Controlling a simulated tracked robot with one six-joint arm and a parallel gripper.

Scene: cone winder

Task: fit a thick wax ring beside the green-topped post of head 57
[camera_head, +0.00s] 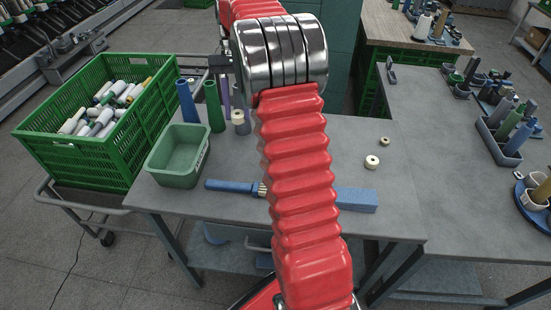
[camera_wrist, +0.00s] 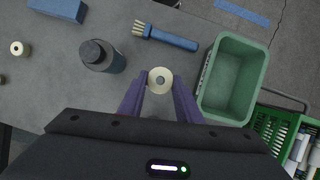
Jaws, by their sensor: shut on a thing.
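My gripper (camera_wrist: 160,84) has purple fingers and is shut on a cream wax ring (camera_wrist: 160,80), with the ring's face and hole toward the wrist camera. In the head view the ring (camera_head: 238,116) shows just left of my red arm, over the grey table (camera_head: 330,145). My arm partly hides the gripper there. The held ring's thickness is hard to judge. I cannot pick out the green-topped post of head 57.
A green tub (camera_head: 166,165), a blue-handled brush (camera_head: 232,186) and a blue block (camera_head: 357,199) are on the table. A dark bottle (camera_wrist: 102,57) stands close to the gripper. Upright blue (camera_head: 187,101) and green (camera_head: 214,107) tubes stand behind the tub. A crate (camera_head: 97,165) of cones is at left.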

